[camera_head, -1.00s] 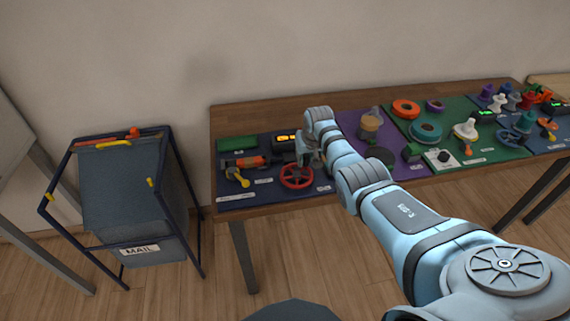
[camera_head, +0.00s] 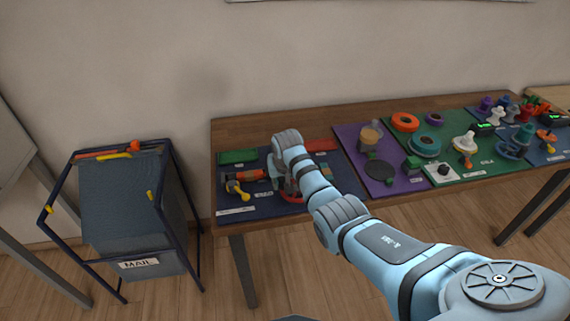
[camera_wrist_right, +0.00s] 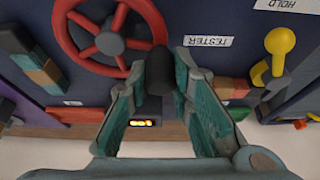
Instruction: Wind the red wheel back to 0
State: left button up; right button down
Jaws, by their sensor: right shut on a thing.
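The red wheel (camera_wrist_right: 107,38) fills the upper left of the right wrist view, with a dark crank knob (camera_wrist_right: 158,72) at its rim. In the head view, only a strip of the red wheel (camera_head: 291,199) shows below my right arm. My right gripper (camera_wrist_right: 159,66) has its two teal fingers on either side of the knob, shut on it. In the head view my right gripper (camera_head: 285,184) is mostly hidden by its own wrist. A small display (camera_wrist_right: 145,123) glows orange; its digits are too small to read. My left gripper is not in view.
A yellow lever (camera_wrist_right: 279,50) stands beside the wheel on the same board. A purple board (camera_head: 350,133) and a green board (camera_head: 455,140) with several parts lie to the right on the table. A MAIL bin (camera_head: 128,205) stands left of the table.

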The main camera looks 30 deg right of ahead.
aim_at(301, 200)
jog(key=shift+s+d+r+p, duration=0.15)
jog(key=shift+s+p, duration=1.35)
jog(key=shift+p, duration=0.65)
jog(key=shift+s+d+r+p, duration=0.1)
jog(key=shift+s+r+p, duration=0.05)
jog(key=shift+s+p, duration=1.65)
jog(key=shift+w+d+f+p, duration=0.2)
jog(key=shift+d+p, duration=0.1)
jog(key=shift+p, duration=0.1)
jog(key=f+b, duration=0.1)
jog(key=b, duration=0.4)
jog(key=shift+w, duration=0.1)
jog(key=shift+s+r, duration=0.2)
jog(key=shift+s, duration=0.05)
jog(key=shift+s+d+r, duration=0.15)
jog(key=shift+s+d, duration=0.05)
jog(key=shift+s+d+r+p, duration=0.2)
jog(key=shift+d+p, duration=0.1)
jog(key=shift+p, duration=0.15)
jog(key=shift+w+d+f, duration=0.1)
jog(key=shift+d+f, duration=0.15)
